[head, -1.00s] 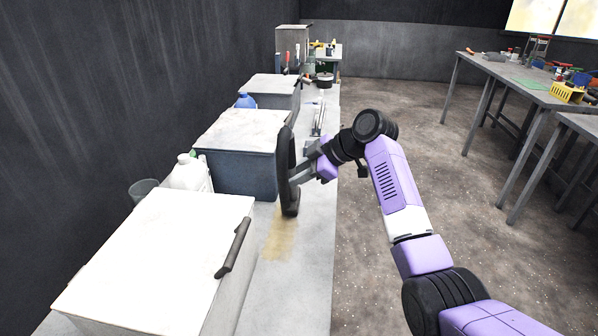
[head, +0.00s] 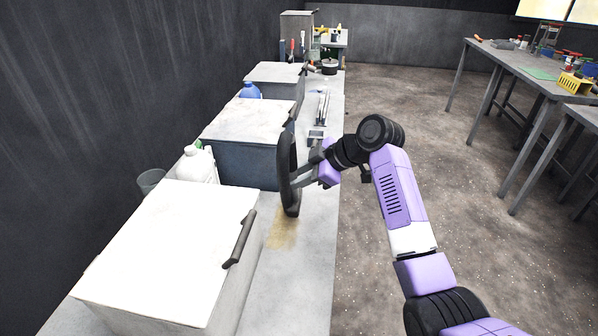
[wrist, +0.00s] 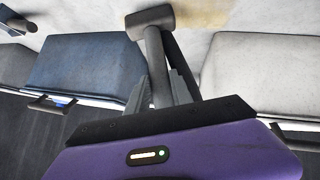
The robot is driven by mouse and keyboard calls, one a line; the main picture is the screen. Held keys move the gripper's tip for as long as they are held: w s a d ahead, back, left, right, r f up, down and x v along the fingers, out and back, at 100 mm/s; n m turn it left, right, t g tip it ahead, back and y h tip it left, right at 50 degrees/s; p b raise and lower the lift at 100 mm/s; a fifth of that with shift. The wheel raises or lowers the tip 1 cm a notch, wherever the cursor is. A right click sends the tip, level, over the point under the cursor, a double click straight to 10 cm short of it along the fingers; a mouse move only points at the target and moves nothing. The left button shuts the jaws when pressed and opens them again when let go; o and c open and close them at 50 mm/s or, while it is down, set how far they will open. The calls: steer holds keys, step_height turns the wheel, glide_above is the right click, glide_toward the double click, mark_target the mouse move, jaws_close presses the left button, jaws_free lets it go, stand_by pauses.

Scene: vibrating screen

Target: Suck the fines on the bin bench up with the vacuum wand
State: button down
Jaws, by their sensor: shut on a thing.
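The fines (head: 281,236) are a tan, dusty patch on the grey bin bench (head: 300,285), between the near white bin and the bench's front edge. The vacuum wand (head: 289,165) is a dark upright tube with a wider foot at its lower end. My gripper (head: 299,176) is shut on the wand and holds it nearly upright. The foot is at the far end of the patch; whether it touches the bench I cannot tell. In the wrist view the wand's head (wrist: 150,19) lies beside the tan fines (wrist: 203,18), with my gripper's fingers (wrist: 165,88) around the tube.
A white-lidded bin (head: 165,245) with a dark handle stands near. A blue-grey bin (head: 240,165) stands close beside the wand. A white jug (head: 198,165) and grey cup (head: 150,180) are behind. Metal tools (head: 320,105) lie farther along. Open floor lies right of the bench.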

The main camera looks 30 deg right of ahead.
steer(key=shift+s+a+p, duration=3.15)
steer(key=shift+s+a, duration=1.5)
steer(key=shift+a, duration=0.7)
steer(key=shift+w+d+b, duration=1.6)
steer(key=shift+w+d, duration=0.3)
steer(key=shift+w, duration=0.75)
steer(key=shift+w+d+b, duration=1.6)
steer(key=shift+w+d, duration=0.25)
steer(key=shift+w, duration=0.75)
steer(key=shift+w+d+b, duration=1.6)
steer(key=shift+w+d, duration=0.3)
steer(key=shift+w, duration=0.75)
steer(key=shift+s+a+r+p, duration=0.1)
steer(key=shift+s+r+p, duration=0.05)
steer(key=shift+r+p, duration=0.3)
steer(key=shift+s+a+r+p, duration=0.1)
steer(key=shift+r+p, duration=0.3)
steer(key=shift+r, duration=0.05)
